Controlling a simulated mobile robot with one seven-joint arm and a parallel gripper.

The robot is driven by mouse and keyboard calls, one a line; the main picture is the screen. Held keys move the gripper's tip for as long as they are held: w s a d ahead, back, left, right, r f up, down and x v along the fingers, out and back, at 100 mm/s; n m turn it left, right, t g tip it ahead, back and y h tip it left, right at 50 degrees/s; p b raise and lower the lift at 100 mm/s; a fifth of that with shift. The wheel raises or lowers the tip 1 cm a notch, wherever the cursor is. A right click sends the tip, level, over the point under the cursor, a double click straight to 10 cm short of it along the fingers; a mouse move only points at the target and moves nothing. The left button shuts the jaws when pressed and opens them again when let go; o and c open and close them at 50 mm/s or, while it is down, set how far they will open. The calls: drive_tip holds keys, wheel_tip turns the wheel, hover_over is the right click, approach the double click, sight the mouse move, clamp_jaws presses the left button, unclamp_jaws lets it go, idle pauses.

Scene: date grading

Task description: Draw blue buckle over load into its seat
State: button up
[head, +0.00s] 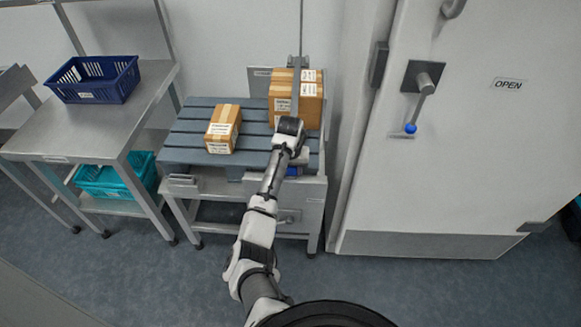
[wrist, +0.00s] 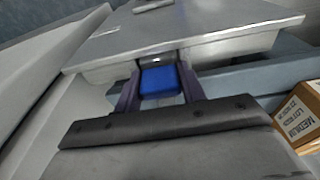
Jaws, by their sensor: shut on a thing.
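The blue buckle (wrist: 160,82) sits between the two fingers of my gripper (wrist: 160,88) in the wrist view. My gripper is shut on it. The buckle is right at the edge of a grey metal plate (wrist: 200,28); whether it touches the plate or its seat cannot be told. In the head view a small blue patch (head: 293,171) shows by my gripper (head: 299,159) at the front right of the slatted pallet (head: 185,140). A grey strap (head: 301,40) hangs down to the large carton (head: 312,105) at the back right. Its run behind my arm is hidden.
A smaller carton (head: 222,130) lies mid-pallet. A steel table (head: 130,120) with a dark blue crate (head: 95,80) stands left; a teal crate (head: 110,181) is on its lower shelf. A white door (head: 460,150) marked OPEN, with a blue-tipped handle, stands close right.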

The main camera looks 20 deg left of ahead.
drive_tip(key=shift+s+d+f, duration=0.1)
drive_tip(key=shift+s+f, duration=0.05)
drive_tip(key=shift+f, duration=0.25)
idle(0.5)
drive_tip(key=o, duration=1)
drive_tip(key=shift+c, duration=0.2)
drive_tip(key=shift+o, duration=0.8)
drive_tip(key=shift+r, duration=0.45)
wheel_tip(320, 180, up, 14)
drive_tip(key=s, duration=0.1)
drive_tip(key=shift+s+d+f, duration=0.15)
drive_tip(key=shift+s+d, duration=0.05)
drive_tip(key=shift+s, duration=0.15)
